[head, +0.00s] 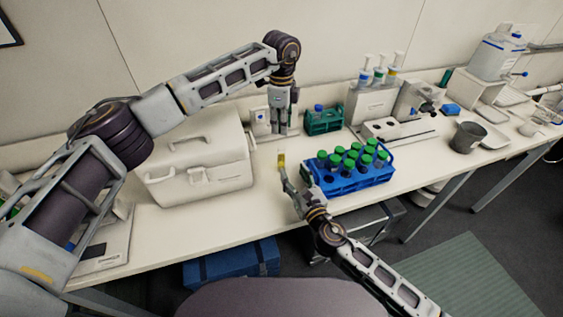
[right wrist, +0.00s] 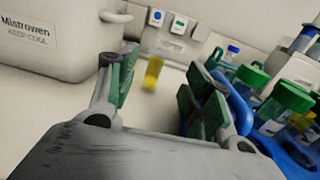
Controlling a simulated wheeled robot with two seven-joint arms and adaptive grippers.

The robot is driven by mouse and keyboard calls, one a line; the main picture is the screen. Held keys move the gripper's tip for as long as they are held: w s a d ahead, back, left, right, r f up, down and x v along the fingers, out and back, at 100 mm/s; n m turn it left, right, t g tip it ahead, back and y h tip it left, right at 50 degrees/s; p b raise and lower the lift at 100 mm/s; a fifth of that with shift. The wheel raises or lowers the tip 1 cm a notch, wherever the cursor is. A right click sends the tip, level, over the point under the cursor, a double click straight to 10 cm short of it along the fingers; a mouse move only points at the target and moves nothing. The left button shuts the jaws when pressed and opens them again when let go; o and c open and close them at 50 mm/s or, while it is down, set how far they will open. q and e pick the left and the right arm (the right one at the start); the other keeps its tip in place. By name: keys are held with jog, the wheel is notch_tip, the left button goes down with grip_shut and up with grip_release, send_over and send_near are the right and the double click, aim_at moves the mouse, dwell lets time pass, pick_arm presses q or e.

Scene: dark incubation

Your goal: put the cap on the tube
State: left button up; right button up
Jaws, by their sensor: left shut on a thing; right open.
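A small tube with yellow content (head: 281,160) stands on the white bench, left of the blue rack. In the right wrist view the yellow tube (right wrist: 153,72) shows blurred beyond and between my right fingers; no cap can be made out on it. My right gripper (head: 289,181) is open, just in front of the tube, with its fingers apart in the right wrist view (right wrist: 155,95). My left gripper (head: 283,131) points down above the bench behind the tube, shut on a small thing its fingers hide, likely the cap. No loose cap shows on the bench.
A blue rack (head: 349,186) of several green-capped tubes stands close right of my right gripper. A white cool box (head: 195,165) stands left. Bare bench lies around the tube.

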aim_at(283, 155)
jog(key=shift+x, duration=5.55)
grip_shut()
